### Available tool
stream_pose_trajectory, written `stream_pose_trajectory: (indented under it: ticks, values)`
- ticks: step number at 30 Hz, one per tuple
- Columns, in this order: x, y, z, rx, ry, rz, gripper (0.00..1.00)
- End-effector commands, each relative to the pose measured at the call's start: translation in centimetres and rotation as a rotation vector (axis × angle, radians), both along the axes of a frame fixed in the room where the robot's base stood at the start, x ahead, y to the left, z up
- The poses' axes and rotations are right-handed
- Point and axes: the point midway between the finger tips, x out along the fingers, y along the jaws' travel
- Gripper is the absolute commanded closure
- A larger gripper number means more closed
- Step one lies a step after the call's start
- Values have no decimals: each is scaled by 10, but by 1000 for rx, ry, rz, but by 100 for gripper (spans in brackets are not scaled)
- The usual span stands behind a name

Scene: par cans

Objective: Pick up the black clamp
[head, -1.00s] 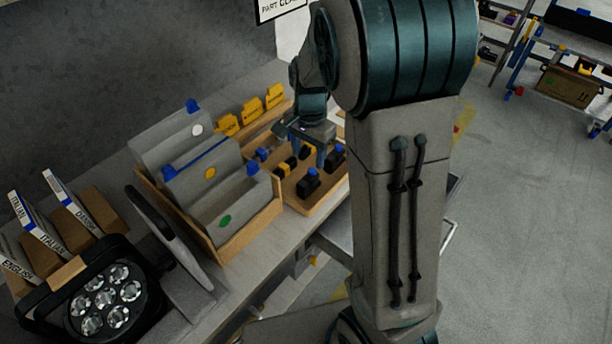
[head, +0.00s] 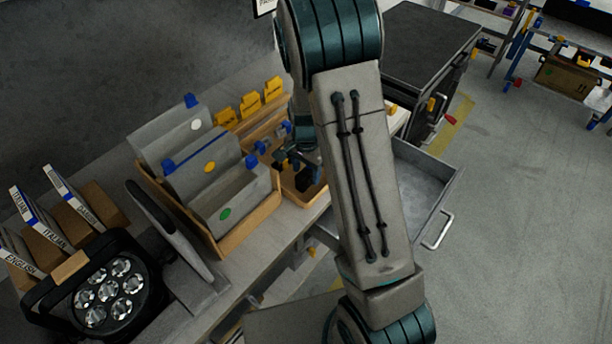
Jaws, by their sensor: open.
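A wooden tray (head: 312,200) sits on the bench, right of the box of grey dividers. A dark object (head: 304,181), which looks like a black clamp, lies in it; its details are too small and shaded to make out. My gripper (head: 295,168) is open just above the tray, close over the dark object. I cannot tell whether the fingers touch it or stand around it. My arm covers the tray's right part and whatever lies there.
A wooden box (head: 250,228) with tall grey dividers stands just left of the tray. Yellow tabbed holders (head: 250,104) stand behind. A black multi-lens lamp (head: 103,290) is at front left. An open metal drawer (head: 425,180) juts out right of my arm.

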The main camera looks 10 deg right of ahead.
Motion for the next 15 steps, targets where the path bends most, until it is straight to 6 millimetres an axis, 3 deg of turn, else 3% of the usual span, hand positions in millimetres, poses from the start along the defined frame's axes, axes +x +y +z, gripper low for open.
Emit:
stream_pose_trajectory:
  ticks: [6, 15]
  values:
    - [3, -2, -26, 0, 3, -1, 47]
    - [4, -2, -32, 0, 0, 0, 47]
